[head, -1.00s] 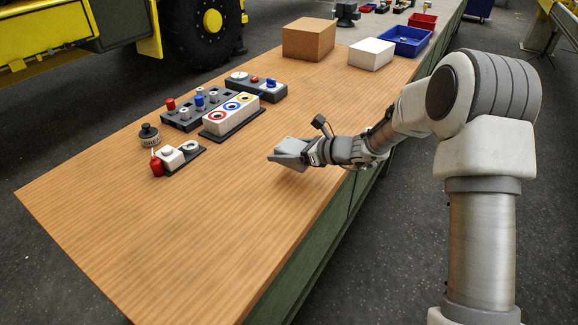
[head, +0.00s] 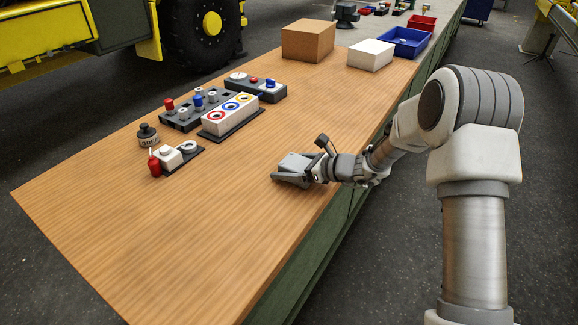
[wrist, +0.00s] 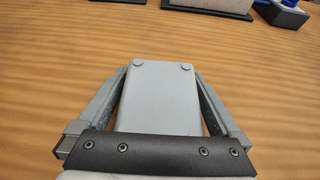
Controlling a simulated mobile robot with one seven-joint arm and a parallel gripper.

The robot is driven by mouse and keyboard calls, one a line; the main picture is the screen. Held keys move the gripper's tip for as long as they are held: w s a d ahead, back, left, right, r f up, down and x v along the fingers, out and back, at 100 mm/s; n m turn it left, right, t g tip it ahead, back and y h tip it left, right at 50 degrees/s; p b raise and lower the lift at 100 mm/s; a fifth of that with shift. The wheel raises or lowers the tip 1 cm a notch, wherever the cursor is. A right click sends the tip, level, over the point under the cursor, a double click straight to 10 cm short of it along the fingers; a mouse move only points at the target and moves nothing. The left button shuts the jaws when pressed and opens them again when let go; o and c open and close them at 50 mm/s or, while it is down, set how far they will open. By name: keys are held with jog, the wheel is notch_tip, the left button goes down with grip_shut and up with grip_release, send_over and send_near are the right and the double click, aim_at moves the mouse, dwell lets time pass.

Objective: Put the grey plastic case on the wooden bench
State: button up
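The grey plastic case (head: 294,163) is low at the bench's right side in the head view and appears to rest on the wooden bench (head: 170,240). My gripper (head: 290,174) is around it, low over the wood, with one finger seen in front of the case. In the wrist view the case (wrist: 162,95) lies between the two fingers of my gripper (wrist: 160,72), its two round feet or caps at the far end. Narrow gaps show beside it, so the fingers look open. The case's underside is hidden.
Left of the gripper are a small block with a red cylinder (head: 154,166), a dark round knob (head: 147,134) and a white box with coloured rings (head: 230,115). A brown box (head: 308,41), white box (head: 370,54) and blue tray (head: 405,42) stand farther back. The near bench is clear.

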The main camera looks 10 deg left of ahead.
jog(key=shift+r, duration=0.15)
jog(key=shift+d+r, duration=0.15)
jog(key=shift+d, duration=0.15)
jog(key=p+v, duration=0.2)
jog(key=v, duration=0.9)
jog(key=shift+s+d, duration=0.15)
jog(key=shift+s, duration=0.1)
jog(key=s+d+r+n+g+h, duration=0.3)
jog(key=s+r+n+h, duration=0.1)
jog(key=s+r+n, duration=0.85)
jog(key=s+d+r+n+t+h, duration=0.2)
jog(key=s+d+n+h, duration=0.2)
jog(key=s+d, duration=0.3)
jog(key=s+d+r+n+t+h, duration=0.2)
jog(key=s+d+n+h, duration=0.2)
jog(key=s+d, duration=0.4)
jog(key=shift+s+d+n+h, duration=0.25)
jog(key=shift+s+n+h, duration=0.15)
jog(key=shift+s+n, duration=0.25)
jog(key=shift+r, duration=0.15)
